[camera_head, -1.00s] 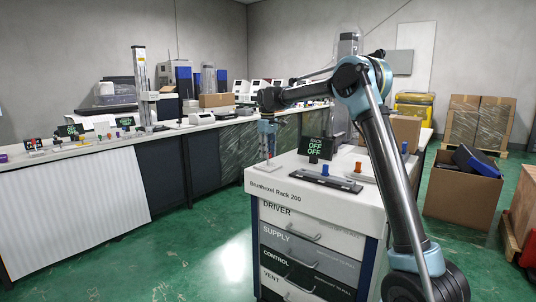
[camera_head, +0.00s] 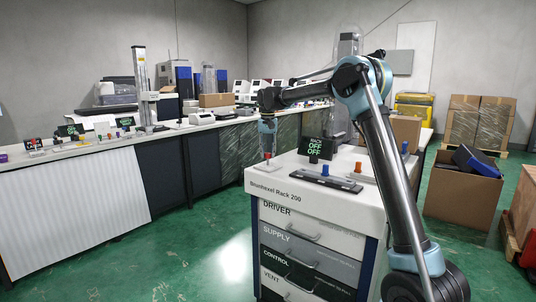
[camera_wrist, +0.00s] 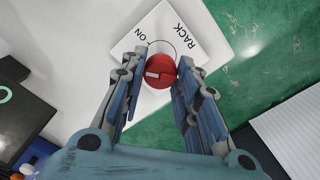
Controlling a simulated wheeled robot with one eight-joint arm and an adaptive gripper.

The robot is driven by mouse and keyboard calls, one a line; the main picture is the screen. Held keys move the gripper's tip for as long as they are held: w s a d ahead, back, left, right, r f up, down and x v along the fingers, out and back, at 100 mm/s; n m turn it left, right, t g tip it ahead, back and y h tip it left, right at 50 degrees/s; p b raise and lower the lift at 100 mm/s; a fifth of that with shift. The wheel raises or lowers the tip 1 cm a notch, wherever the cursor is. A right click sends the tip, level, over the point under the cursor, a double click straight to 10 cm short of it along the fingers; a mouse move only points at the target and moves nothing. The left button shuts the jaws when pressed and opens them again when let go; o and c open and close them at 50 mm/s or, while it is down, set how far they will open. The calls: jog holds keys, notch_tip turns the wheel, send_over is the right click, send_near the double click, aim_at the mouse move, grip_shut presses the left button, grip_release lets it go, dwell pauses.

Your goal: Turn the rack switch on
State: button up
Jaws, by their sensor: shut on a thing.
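The rack switch is a round red knob (camera_wrist: 160,72) with a pale mark on the left part of its face. It stands on a white plate (camera_wrist: 178,35) printed RACK and ON. In the head view the knob (camera_head: 267,156) is small, at the left end of the rack top. My gripper (camera_wrist: 159,63) is shut on the knob, a finger on either side; in the head view it (camera_head: 268,151) points straight down. A dark display (camera_head: 316,147) on the rack reads RACK, OFF, OFF in green.
The white rack cabinet (camera_head: 318,214) has several drawers below. A long bench (camera_head: 90,146) with instruments runs along the left. Green floor is clear between.

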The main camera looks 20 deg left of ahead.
aim_at(268, 153)
jog(key=m, duration=0.3)
jog(key=shift+w+d+m, duration=0.1)
jog(key=shift+m, duration=1.9)
jog(key=o, duration=1.1)
jog(key=shift+c, duration=0.2)
notch_tip(268, 153, up, 12)
jog(key=shift+f, duration=0.1)
